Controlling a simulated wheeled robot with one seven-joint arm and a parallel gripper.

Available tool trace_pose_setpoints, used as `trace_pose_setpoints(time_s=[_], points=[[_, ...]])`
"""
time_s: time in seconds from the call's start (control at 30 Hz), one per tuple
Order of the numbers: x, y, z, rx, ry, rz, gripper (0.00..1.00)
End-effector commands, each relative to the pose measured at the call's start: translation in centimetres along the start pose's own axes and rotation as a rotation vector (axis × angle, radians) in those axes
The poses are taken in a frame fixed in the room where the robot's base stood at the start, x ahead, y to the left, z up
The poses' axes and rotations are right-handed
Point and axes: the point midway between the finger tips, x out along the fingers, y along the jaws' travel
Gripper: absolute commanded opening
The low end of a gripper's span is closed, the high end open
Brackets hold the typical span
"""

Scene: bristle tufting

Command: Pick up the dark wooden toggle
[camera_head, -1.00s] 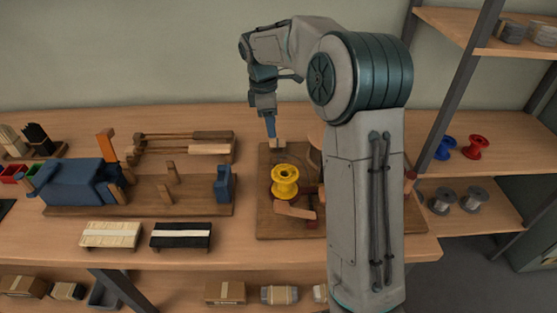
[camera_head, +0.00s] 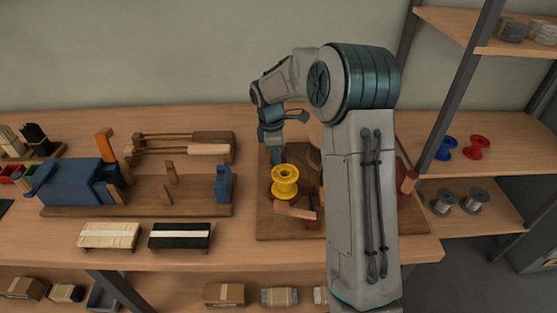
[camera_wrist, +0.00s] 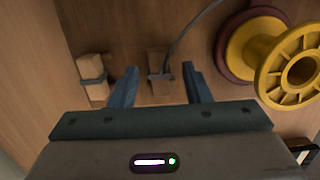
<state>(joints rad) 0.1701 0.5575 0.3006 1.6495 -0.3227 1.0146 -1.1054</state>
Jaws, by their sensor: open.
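The dark wooden toggle (camera_wrist: 158,72) shows in the wrist view as a small brown block with a grey wire or cord running off it to the upper right. My gripper (camera_wrist: 159,80) is open, with one blue finger on each side of the toggle and gaps showing between. I cannot tell how far above the toggle the fingertips are. A lighter wooden toggle (camera_wrist: 93,78) with a grey band lies outside the left finger. In the head view my gripper (camera_head: 276,158) is low over the back left of the wooden board (camera_head: 262,222); the dark toggle cannot be made out there.
A yellow spool (camera_head: 285,180) stands just in front of my gripper and shows close on the right in the wrist view (camera_wrist: 300,70). Wooden pieces (camera_head: 296,210) lie before it. A board with a blue clamp-like block (camera_head: 80,184) is to the left.

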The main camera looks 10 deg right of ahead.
Motion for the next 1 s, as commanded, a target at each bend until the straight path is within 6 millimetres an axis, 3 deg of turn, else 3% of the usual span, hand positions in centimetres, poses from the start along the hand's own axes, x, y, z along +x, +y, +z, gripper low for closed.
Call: trace_pose_setpoints(time_s=[0.1, 0.27, 0.67, 1.0], points=[[0.0, 0.0, 0.0, 0.0, 0.0, 0.0, 0.44], [-0.1, 0.0, 0.0, 0.0, 0.0, 0.0, 0.0], [-0.4, 0.1, 0.0, 0.0, 0.0, 0.002, 0.0], [-4.6, -0.2, 1.1, 0.004, 0.0, 0.003, 0.0]])
